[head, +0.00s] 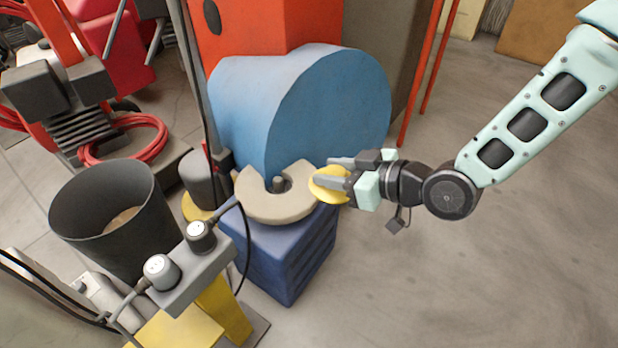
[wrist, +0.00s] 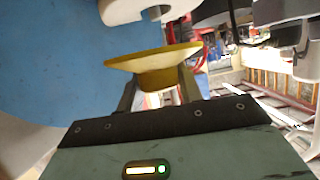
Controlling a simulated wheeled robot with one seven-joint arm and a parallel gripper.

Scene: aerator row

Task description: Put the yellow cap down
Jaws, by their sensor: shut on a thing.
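The yellow cap (head: 326,186) is a round disc with a thicker stub. My gripper (head: 340,176) is shut on it, just right of the beige C-shaped piece (head: 262,208). In the wrist view the cap (wrist: 153,58) sits between the two fingers of my gripper (wrist: 160,88), tilted a little, with its stub gripped. The head view does not clearly show whether the cap touches the beige piece. The beige piece has a notch with a dark post in it and sits over a blue block (head: 280,262).
A large blue rounded housing (head: 310,105) stands right behind the beige piece. A dark bucket (head: 120,225) and a grey box with two plugs (head: 190,275) stand to the left. A coiled red hose (head: 130,140) lies behind them. The floor (head: 450,290) at right is clear.

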